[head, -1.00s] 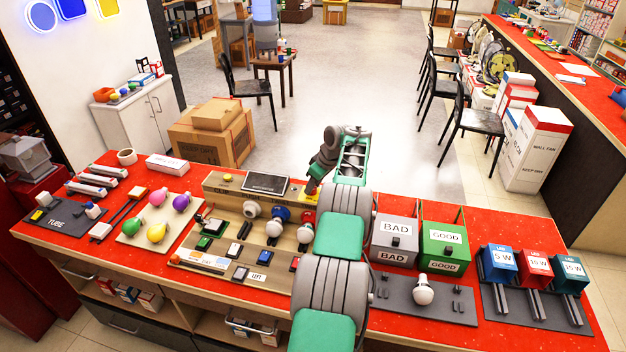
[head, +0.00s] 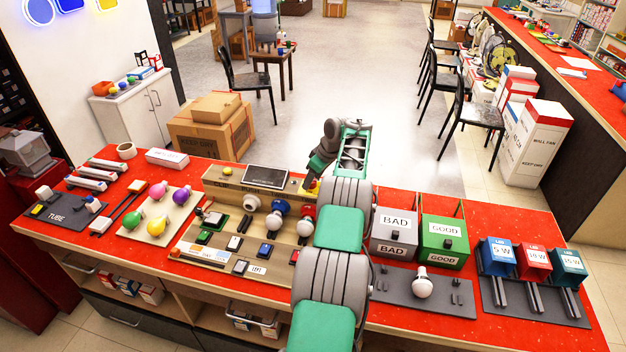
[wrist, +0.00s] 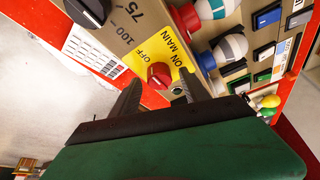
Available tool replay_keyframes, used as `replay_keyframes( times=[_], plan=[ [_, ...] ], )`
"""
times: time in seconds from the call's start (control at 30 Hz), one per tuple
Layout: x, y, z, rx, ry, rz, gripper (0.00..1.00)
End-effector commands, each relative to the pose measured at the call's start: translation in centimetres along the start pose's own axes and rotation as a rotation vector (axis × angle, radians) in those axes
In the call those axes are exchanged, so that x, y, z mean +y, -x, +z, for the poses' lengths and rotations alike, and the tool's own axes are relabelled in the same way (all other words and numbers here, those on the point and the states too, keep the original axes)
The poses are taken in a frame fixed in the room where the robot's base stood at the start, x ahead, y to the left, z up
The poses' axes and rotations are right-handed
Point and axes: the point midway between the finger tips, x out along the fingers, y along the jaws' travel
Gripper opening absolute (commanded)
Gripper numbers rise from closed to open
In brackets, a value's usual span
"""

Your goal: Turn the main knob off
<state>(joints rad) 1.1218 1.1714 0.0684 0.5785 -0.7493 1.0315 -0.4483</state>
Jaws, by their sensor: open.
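In the wrist view, the red main knob (wrist: 160,75) sits on a yellow plate (wrist: 172,54) marked OFF, ON and MAIN. My gripper (wrist: 159,84) is open, with one dark finger on each side of the knob. Its fingertips are close to the plate, and I see a gap between the fingers and the knob. I cannot tell the exact depth. In the head view, part of the yellow plate (head: 312,186) shows at the right end of the test board, beside my arm. The knob and fingertips are mostly hidden there.
The board (head: 225,183) carries bulbs in sockets (head: 276,218) and several switches close by. In the wrist view, a black dial (wrist: 88,10) and a bulb with a red collar (wrist: 186,16) flank the plate. BAD (head: 394,240) and GOOD (head: 443,242) boxes stand right of my arm.

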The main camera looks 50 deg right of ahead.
Motion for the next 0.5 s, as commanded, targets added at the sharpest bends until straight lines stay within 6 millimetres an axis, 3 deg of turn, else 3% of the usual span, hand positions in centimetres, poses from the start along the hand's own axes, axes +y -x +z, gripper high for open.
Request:
replay_keyframes(
  times=[0.3, 0.5],
  plan=[
    [0.2, 6.1, 0.1, 0.001, -0.001, 0.004, 0.54],
    [0.1, 7.6, 0.1, -0.001, -0.001, 0.001, 0.54]
  ],
)
